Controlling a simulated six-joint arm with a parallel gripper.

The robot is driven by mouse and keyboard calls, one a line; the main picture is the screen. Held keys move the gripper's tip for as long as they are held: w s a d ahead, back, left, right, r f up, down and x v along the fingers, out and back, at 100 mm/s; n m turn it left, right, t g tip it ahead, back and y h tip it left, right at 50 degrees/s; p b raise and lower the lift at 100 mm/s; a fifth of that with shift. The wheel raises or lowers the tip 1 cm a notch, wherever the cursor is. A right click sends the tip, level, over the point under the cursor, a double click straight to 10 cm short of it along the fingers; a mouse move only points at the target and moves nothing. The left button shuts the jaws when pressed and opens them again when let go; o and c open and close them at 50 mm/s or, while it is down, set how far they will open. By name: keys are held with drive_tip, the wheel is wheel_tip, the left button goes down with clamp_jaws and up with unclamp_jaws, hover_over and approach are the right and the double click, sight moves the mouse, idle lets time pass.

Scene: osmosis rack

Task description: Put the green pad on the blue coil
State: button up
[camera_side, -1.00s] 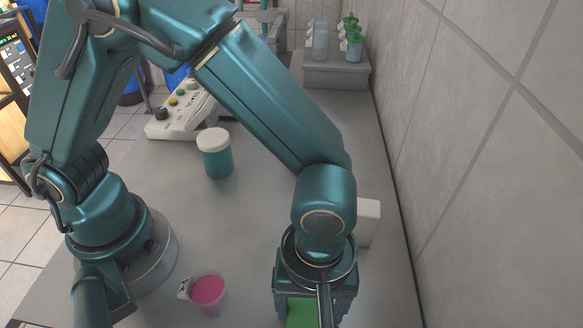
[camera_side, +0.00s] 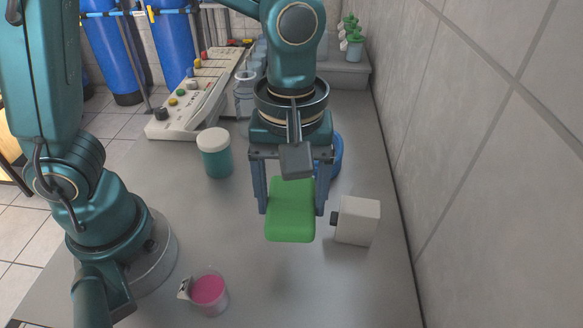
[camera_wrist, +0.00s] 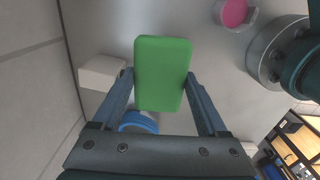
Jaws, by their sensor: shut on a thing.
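The green pad (camera_side: 290,212) is a flat, rounded block held between the two fingers of my gripper (camera_side: 291,200), raised above the grey table. In the wrist view the green pad (camera_wrist: 163,72) sits between the fingertips of my gripper (camera_wrist: 161,84), one finger on each side. The blue coil (camera_side: 335,156) is behind my gripper, at its right, and mostly hidden by it in the side view. In the wrist view the blue coil (camera_wrist: 138,122) shows partly, below the pad and between the fingers. The pad is apart from the coil.
A white box (camera_side: 358,222) with a dark knob stands right of the pad, near the wall. A cup of pink liquid (camera_side: 209,291) is at the front left. A white-lidded teal jar (camera_side: 216,154) stands left of my gripper. A control panel (camera_side: 190,105) lies behind.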

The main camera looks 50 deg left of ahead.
drive_tip(key=shift+w+a+r, duration=0.2)
drive_tip(key=shift+a+r, duration=0.15)
drive_tip(key=shift+a, duration=0.2)
drive_tip(key=shift+w+a+r+m, duration=0.15)
drive_tip(key=shift+r+m, duration=0.3)
drive_tip(key=shift+m, duration=0.55)
drive_tip(key=w+a+r+n, duration=0.15)
drive_tip(key=w+a, duration=0.25)
drive_tip(key=a, duration=0.7)
drive_tip(key=w+a+r, duration=0.3)
drive_tip(key=w+a, duration=0.1)
drive_tip(key=a, duration=0.7)
drive_tip(key=w+d+f, duration=0.1)
drive_tip(key=d+f, duration=0.1)
drive_tip(key=d, duration=0.1)
drive_tip(key=w+d+f, duration=0.2)
drive_tip(key=d, duration=0.1)
drive_tip(key=w+d+f, duration=0.2)
drive_tip(key=d, duration=0.2)
drive_tip(key=shift+w+f, duration=0.1)
drive_tip(key=shift+f, duration=2.3)
